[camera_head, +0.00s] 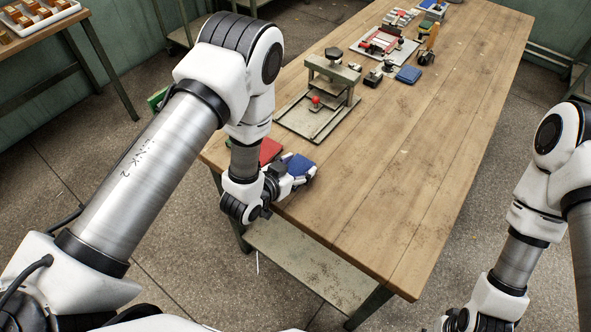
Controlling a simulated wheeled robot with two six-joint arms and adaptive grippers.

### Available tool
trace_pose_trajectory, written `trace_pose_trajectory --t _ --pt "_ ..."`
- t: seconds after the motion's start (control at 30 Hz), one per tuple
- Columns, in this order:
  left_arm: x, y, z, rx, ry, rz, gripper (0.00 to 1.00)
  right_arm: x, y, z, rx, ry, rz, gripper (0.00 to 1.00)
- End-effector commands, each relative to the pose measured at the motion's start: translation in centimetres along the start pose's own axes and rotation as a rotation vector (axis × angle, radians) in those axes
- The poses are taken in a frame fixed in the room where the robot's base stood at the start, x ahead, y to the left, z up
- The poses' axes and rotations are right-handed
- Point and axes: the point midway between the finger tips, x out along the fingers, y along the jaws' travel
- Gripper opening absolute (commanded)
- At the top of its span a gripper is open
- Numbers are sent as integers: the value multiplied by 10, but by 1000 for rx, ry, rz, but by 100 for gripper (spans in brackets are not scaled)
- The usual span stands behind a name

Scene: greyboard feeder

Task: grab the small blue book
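A small blue book (298,163) lies at the near left end of the wooden table, partly hidden by my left gripper. My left gripper (302,177) is at the near edge of this book, with its fingers pointing right. The fingers overlap the book in the picture; I cannot tell whether they are open or shut on it. A red book (269,150) lies just left of the blue one, partly behind my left arm. My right wrist shows at the bottom right edge; its gripper fingers are out of view.
A grey press-like fixture (333,88) with a red knob stands behind the books. Another blue object (409,74) lies farther back, near small dark tools and a red device on a board (383,42). The table's (400,190) near right part is clear.

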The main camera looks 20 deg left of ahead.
Motion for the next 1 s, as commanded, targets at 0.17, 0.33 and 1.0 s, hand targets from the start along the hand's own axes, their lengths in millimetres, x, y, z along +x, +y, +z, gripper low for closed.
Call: trace_pose_trajectory --t 0.17,0.33,1.0 --pt "0 0 0 0 -1 0 26 0 0 0 0 0 0 40" --pt "0 0 1 0 -2 0 26 0 0 0 0 0 0 40" --pt "-24 -65 -32 -9 5 -9 26 27 0 0 0 0 0 40"
